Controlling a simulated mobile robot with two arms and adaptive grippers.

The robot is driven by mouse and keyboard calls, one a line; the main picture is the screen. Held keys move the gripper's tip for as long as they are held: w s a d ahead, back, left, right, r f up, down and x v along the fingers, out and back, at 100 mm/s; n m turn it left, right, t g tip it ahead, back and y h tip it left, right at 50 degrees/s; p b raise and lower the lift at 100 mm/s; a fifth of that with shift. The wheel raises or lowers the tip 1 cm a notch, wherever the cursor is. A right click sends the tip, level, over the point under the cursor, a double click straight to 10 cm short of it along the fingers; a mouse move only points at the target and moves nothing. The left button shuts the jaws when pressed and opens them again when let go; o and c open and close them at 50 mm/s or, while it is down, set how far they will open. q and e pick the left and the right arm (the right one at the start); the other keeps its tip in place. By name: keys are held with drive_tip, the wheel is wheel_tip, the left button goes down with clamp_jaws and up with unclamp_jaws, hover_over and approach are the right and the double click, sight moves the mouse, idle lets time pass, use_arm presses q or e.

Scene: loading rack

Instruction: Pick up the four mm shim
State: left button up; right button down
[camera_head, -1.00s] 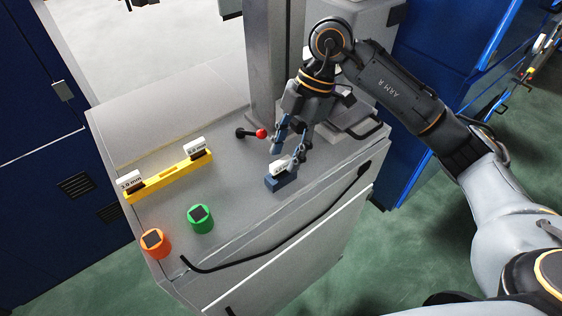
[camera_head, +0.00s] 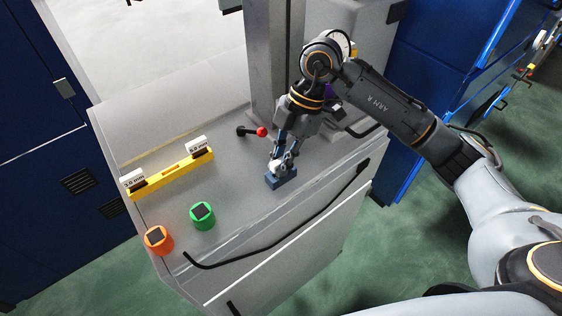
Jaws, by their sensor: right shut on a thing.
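A white-labelled shim (camera_head: 275,167) stands in a small dark blue block (camera_head: 281,181) on the grey bench top. Its label is mostly covered by the fingers, so I cannot read it. My right gripper (camera_head: 281,163) points down and is shut on this shim, which still sits at the block. Two other white-labelled shims stand in a yellow rack (camera_head: 170,176) at the left: one reading 3.0 mm or similar (camera_head: 133,179) at its near left end, and one with an unclear label (camera_head: 197,145) at its right end. My left gripper is not in view.
An orange cylinder (camera_head: 158,240) and a green cylinder (camera_head: 203,215) with dark tops stand near the front left edge. A red-knobbed black lever (camera_head: 252,131) lies behind the gripper, by the grey column (camera_head: 270,70). A black handle (camera_head: 280,235) runs along the front.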

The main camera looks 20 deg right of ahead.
sight(276, 164)
drive_tip(key=shift+r+b, duration=0.5)
drive_tip(key=shift+r, duration=0.05)
drive_tip(key=shift+s+r+b, duration=0.2)
drive_tip(key=shift+r+b, duration=0.45)
drive_tip(key=shift+r, duration=0.55)
drive_tip(key=s+r+b, duration=0.3)
drive_tip(key=s+r, duration=0.6)
drive_tip(key=s, duration=0.4)
drive_tip(key=shift+s+a+r+b, duration=0.25)
drive_tip(key=shift+s+a+b, duration=0.1)
drive_tip(key=shift+a, duration=0.1)
